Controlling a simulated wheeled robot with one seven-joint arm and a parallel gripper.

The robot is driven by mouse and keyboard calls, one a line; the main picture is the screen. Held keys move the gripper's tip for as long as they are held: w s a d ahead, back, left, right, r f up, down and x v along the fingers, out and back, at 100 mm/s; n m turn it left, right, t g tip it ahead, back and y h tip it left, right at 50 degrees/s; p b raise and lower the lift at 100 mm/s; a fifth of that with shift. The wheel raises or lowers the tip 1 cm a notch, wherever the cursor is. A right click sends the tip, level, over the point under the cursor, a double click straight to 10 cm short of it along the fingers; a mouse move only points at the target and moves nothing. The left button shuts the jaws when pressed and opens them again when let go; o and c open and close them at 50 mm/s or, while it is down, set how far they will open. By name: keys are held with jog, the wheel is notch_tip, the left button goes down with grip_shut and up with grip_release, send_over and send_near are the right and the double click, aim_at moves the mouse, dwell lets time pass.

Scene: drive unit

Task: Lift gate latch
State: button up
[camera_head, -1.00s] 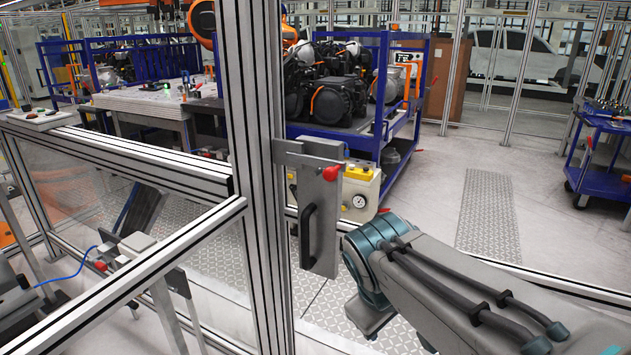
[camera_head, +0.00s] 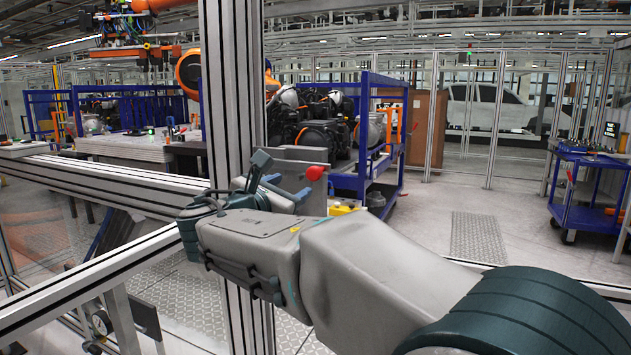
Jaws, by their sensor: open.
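The gate latch is a grey metal plate (camera_head: 317,200) with a bar (camera_head: 300,153) across its top and a red knob (camera_head: 315,172), mounted on the right side of the upright aluminium post. My gripper (camera_head: 287,187) is just left of the red knob, at about its height. Its two blue-grey fingers are apart, pointing right toward the latch, with nothing seen between them. I cannot tell whether a finger touches the plate. My arm hides the lower plate and the black handle.
The aluminium post (camera_head: 232,90) stands close behind my wrist. Horizontal fence rails (camera_head: 110,180) run to the left. Beyond the fence are a blue rack (camera_head: 367,130) with engine parts and a blue cart (camera_head: 590,190) at the right. The floor between them is open.

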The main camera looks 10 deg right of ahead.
aim_at(311, 176)
jog(key=p+x, duration=0.1)
jog(key=x, duration=1.2)
jog(key=shift+d, duration=0.1)
jog(key=shift+c, duration=0.3)
grip_shut()
